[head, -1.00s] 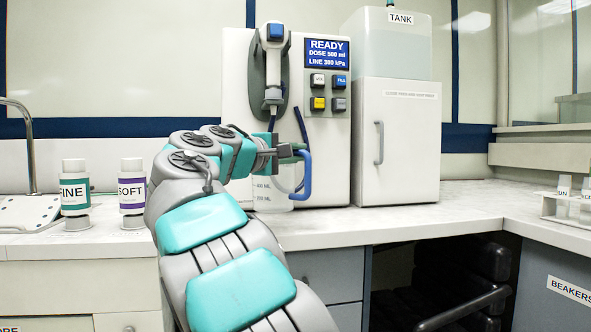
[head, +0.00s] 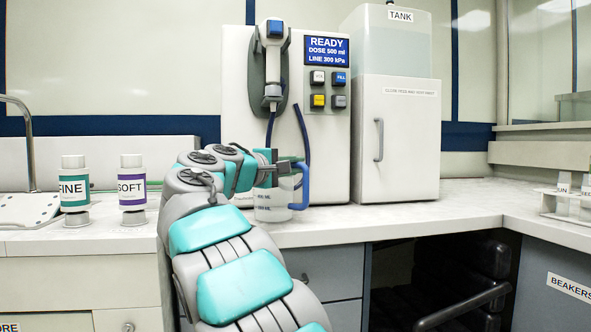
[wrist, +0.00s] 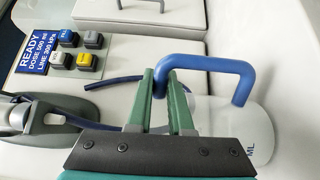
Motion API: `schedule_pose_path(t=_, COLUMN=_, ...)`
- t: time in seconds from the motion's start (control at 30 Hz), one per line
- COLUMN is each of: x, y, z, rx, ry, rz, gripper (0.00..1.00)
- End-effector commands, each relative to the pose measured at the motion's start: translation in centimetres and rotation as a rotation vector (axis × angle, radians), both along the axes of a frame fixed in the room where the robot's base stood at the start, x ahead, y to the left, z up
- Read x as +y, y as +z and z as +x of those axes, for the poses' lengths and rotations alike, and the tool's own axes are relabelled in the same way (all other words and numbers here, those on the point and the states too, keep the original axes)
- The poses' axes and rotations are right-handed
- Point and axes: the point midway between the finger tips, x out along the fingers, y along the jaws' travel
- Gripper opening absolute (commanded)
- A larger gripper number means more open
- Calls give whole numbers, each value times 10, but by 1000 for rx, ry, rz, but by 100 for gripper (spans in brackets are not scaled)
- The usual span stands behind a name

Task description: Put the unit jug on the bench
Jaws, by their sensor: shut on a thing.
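The unit jug (head: 272,208) is a clear, marked jug with a blue handle (head: 304,186). It is upright in front of the white dispensing unit, low over the bench (head: 400,218); I cannot tell if its base touches the top. My gripper (head: 288,166) is shut on the jug's handle. In the wrist view the green fingers of my gripper (wrist: 165,110) close around one end of the blue handle (wrist: 215,64), and the jug body (wrist: 240,125) is to the right, partly hidden by the gripper.
The dispensing unit (head: 235,100) stands behind, with a hose, buttons and a READY screen (head: 327,51). A TANK cabinet (head: 410,150) is to its right. FINE (head: 74,188) and SOFT (head: 132,187) bottles stand left. The bench right of the jug is clear.

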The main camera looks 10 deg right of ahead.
Motion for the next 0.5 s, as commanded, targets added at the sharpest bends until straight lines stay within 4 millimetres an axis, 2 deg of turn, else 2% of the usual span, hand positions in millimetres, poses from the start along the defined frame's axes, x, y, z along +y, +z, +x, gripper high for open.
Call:
schedule_pose_path(t=0.4, x=0, y=-5, z=0, rx=0, ry=-1, rz=0, gripper=0)
schedule_pose_path(t=0.43, x=0, y=-5, z=0, rx=0, ry=0, rz=1, gripper=21)
schedule_pose_path(t=0.5, x=0, y=-4, z=0, rx=1, ry=0, rz=1, gripper=29)
